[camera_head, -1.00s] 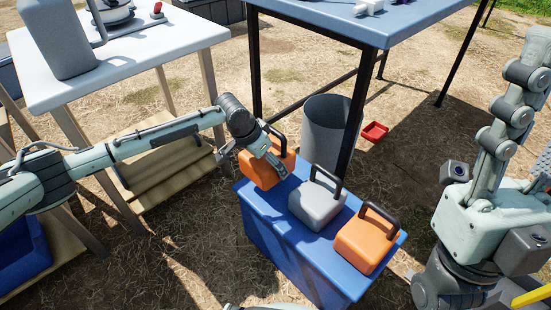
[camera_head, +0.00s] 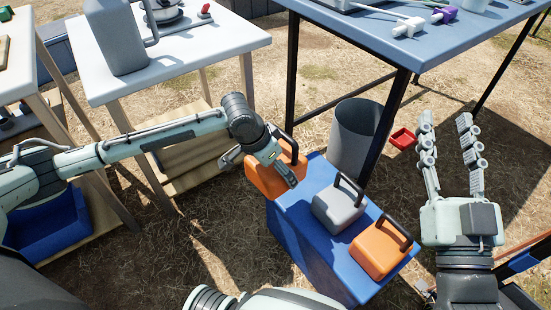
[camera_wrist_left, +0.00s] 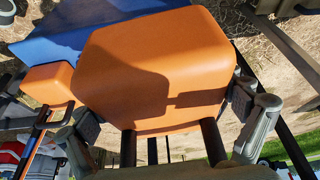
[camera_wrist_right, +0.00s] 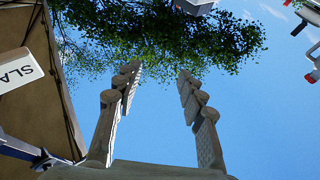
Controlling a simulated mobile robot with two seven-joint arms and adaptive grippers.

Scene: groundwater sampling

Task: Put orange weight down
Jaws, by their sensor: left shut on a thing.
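My left gripper (camera_head: 280,165) is shut on an orange weight (camera_head: 262,182) with a black handle. In the left wrist view the orange weight (camera_wrist_left: 155,70) fills the middle, between the two fingers (camera_wrist_left: 165,130). In the head view it is at the far left end of the blue box (camera_head: 312,180) and sticks out past its edge; I cannot tell whether it touches the top. A grey weight (camera_head: 338,208) and a second orange weight (camera_head: 376,252) stand on the box. My right gripper (camera_head: 452,150) is open and empty, fingers up; it also shows against the sky (camera_wrist_right: 155,105).
A grey bin (camera_head: 355,135) stands behind the box, with a small red tray (camera_head: 403,139) on the ground. A blue-topped table (camera_head: 370,35) is at the back right. A white table (camera_head: 185,55) with a grey jug (camera_head: 115,38) is at the back left.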

